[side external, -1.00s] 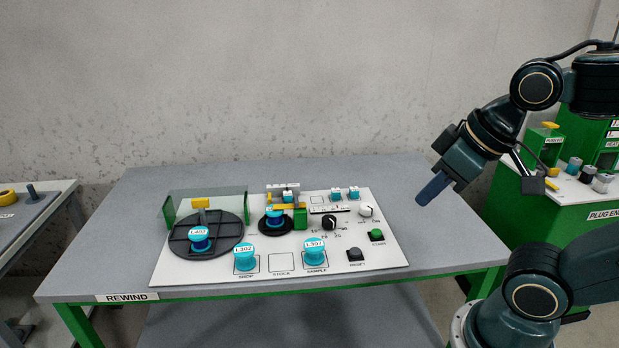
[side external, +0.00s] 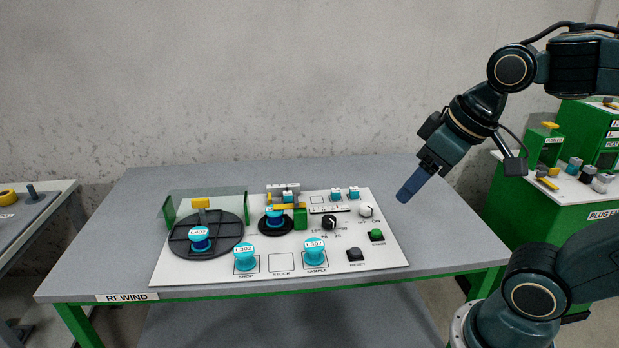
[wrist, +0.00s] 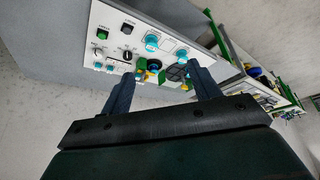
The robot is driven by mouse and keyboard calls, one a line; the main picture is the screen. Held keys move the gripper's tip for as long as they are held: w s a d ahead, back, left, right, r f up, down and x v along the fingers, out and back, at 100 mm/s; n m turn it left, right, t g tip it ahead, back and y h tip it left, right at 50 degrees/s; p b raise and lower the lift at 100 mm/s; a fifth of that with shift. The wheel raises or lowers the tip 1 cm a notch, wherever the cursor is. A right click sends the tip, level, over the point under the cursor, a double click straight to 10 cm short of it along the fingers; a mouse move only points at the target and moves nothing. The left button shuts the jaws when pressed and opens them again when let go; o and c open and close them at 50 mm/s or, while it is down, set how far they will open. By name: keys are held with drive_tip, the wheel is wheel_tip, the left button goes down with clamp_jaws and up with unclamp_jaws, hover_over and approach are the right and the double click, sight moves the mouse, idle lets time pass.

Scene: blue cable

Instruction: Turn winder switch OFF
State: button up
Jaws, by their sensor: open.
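The white winder panel (side external: 210,277) lies on the grey table. I cannot tell for certain which knob is the winder switch. My gripper (side external: 404,196) is in the air right of the panel, tilted down to the left, apart from everything. In the wrist view its two fingers (wrist: 163,82) are spread and empty. The black knob (wrist: 127,56) shows beyond them.
A green button (side external: 376,234) and a black reset button (side external: 356,254) sit at the panel's right. Blue spools (side external: 245,259) stand along the front. A black turntable (side external: 177,245) with a clear guard is at the left. A green plug station (side external: 530,220) stands at right.

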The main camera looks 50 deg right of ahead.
drive_tip(key=w+d+r+g, duration=0.1)
drive_tip(key=w+d, duration=0.5)
drive_tip(key=w, duration=0.4)
drive_tip(key=g, duration=0.4)
hover_over(366, 206)
wheel_tip(366, 206, down, 19)
drive_tip(key=shift+d+f, duration=0.2)
drive_tip(key=shift+f, duration=0.25)
drive_tip(key=shift+f, duration=0.15)
wheel_tip(366, 206, down, 14)
drive_tip(key=shift+r, duration=0.25)
drive_tip(key=c, duration=1)
